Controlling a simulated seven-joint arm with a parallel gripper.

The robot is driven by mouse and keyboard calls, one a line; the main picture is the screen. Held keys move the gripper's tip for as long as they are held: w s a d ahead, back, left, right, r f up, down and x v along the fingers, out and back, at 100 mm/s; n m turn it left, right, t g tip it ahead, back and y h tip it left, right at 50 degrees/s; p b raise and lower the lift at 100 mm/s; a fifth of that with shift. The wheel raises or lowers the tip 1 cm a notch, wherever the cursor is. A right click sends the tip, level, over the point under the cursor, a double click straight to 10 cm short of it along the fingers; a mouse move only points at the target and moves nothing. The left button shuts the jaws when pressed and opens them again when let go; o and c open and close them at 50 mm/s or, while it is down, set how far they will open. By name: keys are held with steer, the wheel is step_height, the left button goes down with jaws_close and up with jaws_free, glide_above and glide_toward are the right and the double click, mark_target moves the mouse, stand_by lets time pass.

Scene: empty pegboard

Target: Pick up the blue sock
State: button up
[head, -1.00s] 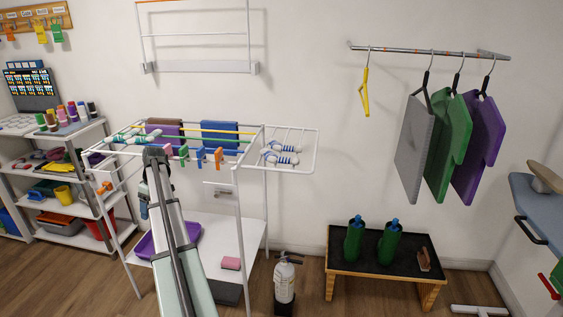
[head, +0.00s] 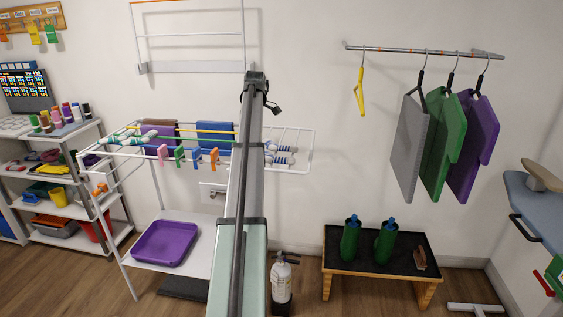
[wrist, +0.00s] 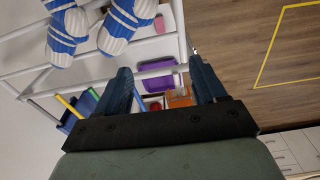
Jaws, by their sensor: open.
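A pair of blue-and-white striped socks lies over the right wing of the white drying rack (head: 311,152); in the head view the socks (head: 284,149) are partly hidden by my arm. In the wrist view one blue sock (wrist: 67,32) is at the upper left and the other blue sock (wrist: 127,20) is just right of it. My gripper (wrist: 160,66) is open and empty, with both socks beyond its left finger and apart from it.
Several coloured clothespins (head: 196,157) hang on the rack's front rail, with folded cloths (head: 215,132) behind. A purple tray (head: 165,243) sits on the lower shelf. A low bench (head: 330,262) with green bottles and a fire extinguisher (head: 281,281) stand to the right.

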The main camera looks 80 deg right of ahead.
steer(key=g, duration=0.1)
glide_above(282, 158)
steer(key=shift+w+r, duration=0.1)
steer(key=shift+r, duration=0.1)
steer(key=shift+d+f, duration=0.1)
steer(key=shift+f, duration=4.8)
steer(key=c, duration=0.8)
steer(key=shift+o, duration=0.2)
step_height(282, 158, up, 9)
steer(key=shift+r, duration=0.1)
